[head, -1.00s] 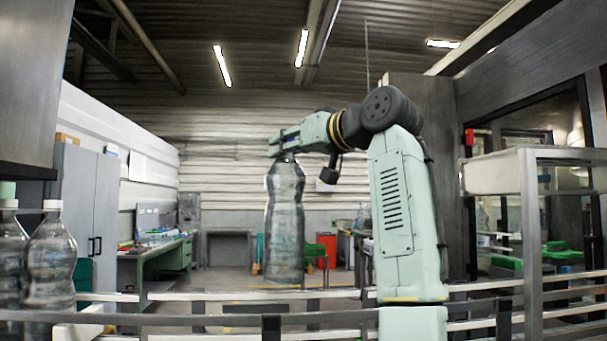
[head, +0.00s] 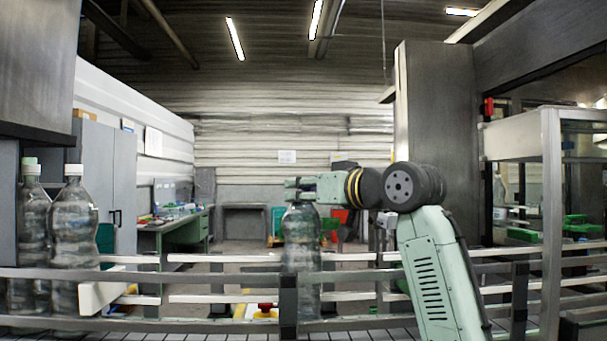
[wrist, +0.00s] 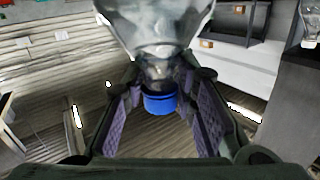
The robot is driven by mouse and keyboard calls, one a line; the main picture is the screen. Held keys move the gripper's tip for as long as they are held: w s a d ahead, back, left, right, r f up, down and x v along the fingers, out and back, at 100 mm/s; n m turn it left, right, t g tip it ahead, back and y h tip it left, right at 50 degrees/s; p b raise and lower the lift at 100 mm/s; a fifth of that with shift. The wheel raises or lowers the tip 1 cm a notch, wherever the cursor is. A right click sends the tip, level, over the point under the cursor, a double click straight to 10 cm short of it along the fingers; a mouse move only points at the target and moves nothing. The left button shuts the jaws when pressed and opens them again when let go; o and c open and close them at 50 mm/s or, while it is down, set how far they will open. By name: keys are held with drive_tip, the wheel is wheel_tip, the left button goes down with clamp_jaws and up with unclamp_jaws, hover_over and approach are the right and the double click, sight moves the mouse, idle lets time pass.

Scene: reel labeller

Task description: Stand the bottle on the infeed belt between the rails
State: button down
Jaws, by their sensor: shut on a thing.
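The clear bottle (head: 302,240) is upright below my gripper (head: 299,190), which is shut on its neck. In the wrist view, the padded fingers lie on both sides of the neck near the blue cap (wrist: 159,103). The near rail (head: 375,277) and a dark post cross in front of the bottle's lower part. The bottle covers part of the far rail (head: 215,258), so it appears between the rails. The slatted infeed belt (head: 375,336) shows along the bottom edge. Whether the bottle's base touches it I cannot tell.
Two capped bottles (head: 73,225) stand at the left behind the near rail, beside a white block (head: 103,292). A metal frame (head: 550,200) stands at the right. The stretch between the two bottles and my held bottle looks clear.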

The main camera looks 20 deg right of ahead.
drive_tip(key=shift+s+f, duration=0.1)
drive_tip(key=shift+f, duration=0.3)
drive_tip(key=c, duration=1.3)
unclamp_jaws()
drive_tip(key=shift+f, duration=0.1)
drive_tip(key=b+v, duration=0.3)
drive_tip(key=v, duration=0.9)
drive_tip(key=shift+f, duration=0.1)
